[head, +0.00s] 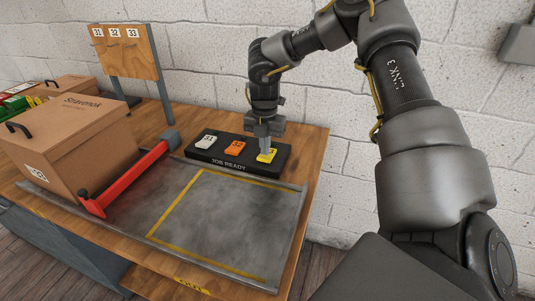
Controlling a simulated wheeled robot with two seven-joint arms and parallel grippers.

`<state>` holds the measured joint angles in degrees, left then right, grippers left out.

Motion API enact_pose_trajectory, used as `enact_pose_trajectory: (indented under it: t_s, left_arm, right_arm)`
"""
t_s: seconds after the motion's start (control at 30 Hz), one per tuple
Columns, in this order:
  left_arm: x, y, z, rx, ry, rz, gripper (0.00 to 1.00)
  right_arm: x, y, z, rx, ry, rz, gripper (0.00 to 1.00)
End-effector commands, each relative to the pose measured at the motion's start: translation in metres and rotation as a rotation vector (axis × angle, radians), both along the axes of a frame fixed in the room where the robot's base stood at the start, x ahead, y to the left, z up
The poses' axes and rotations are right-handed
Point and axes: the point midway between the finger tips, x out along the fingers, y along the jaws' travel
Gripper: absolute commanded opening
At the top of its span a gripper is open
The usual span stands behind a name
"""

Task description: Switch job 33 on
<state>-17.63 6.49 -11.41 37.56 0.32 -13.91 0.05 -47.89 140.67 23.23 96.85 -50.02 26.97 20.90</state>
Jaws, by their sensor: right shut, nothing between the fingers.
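A black switch panel (216,160) marked "JOB READY" lies at the back of the wooden bench. It carries a white switch (206,141), an orange switch (235,148) and a yellow switch (268,156). My right gripper (265,151) points down at the yellow switch, its shut fingertips at or just above it and hiding part of it and its number. I cannot tell whether they touch or which way the switch is tipped. Nothing shows between the fingers. My left gripper is not in view.
A board (126,52) with tags 31, 32 and 33 stands at the back left. A lidded cardboard box (85,140) sits behind a red bar (130,180) on the left. The grey metal tray (215,215) with a yellow outline is empty in front of the panel.

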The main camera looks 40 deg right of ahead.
Motion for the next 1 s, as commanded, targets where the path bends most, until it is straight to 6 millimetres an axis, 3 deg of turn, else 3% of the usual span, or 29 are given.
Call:
enact_pose_trajectory:
  t_s: [1.0]
  left_arm:
    - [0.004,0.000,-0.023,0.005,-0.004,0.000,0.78]
  right_arm:
    - [0.000,0.000,-0.023,0.000,0.001,-0.001,0.00]
